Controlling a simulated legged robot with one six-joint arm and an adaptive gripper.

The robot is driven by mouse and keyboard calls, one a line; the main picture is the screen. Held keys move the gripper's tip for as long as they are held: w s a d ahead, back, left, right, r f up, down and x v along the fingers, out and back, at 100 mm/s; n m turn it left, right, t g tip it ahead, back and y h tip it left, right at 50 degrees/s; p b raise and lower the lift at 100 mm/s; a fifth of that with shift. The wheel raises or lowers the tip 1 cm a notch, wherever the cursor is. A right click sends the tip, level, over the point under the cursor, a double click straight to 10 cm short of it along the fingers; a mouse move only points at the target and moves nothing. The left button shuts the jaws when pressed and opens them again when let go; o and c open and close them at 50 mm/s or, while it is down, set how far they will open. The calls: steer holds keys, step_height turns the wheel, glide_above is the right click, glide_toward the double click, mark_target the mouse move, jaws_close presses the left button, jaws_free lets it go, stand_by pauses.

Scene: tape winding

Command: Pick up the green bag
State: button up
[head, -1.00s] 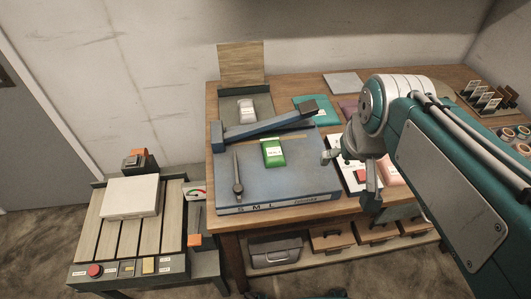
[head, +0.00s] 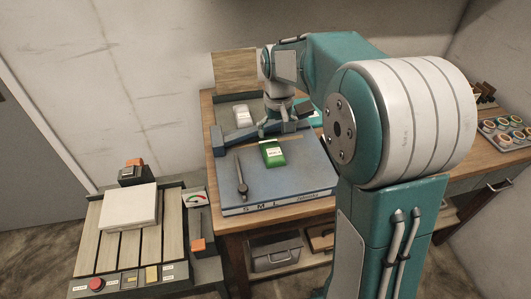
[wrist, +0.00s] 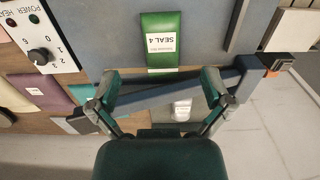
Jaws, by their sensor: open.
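The green bag (head: 272,153) lies flat on the blue-grey board marked S M L (head: 240,204). In the wrist view the green bag (wrist: 172,25) is at the top centre, with a white label reading SEAL 4. My gripper (wrist: 160,88) is open and empty, its two fingers spread to either side below the bag's near end in that view. In the head view my gripper is over the back of the board, behind the bag, and its fingers are partly hidden. I cannot tell its exact height.
A blue lever bar (head: 235,136) crosses behind the bag; it passes under my fingers in the wrist view (wrist: 160,97). A white packet (head: 242,116) lies on a grey tray behind. A dark tool (head: 241,177) lies left of the bag. A slatted stand (head: 127,252) is at left.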

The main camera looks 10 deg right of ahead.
glide_above(275, 156)
steer(key=f, duration=0.4)
steer(key=shift+s+d+f, duration=0.1)
steer(key=shift+d, duration=0.3)
steer(key=f, duration=0.3)
steer(key=a+f, duration=0.1)
steer(key=f, duration=0.1)
steer(key=shift+d+f, duration=0.15)
steer(key=shift+f, duration=0.2)
steer(key=shift+d, duration=0.1)
steer(key=shift+c, duration=0.3)
steer(key=c, duration=1)
steer(key=shift+r, duration=0.4)
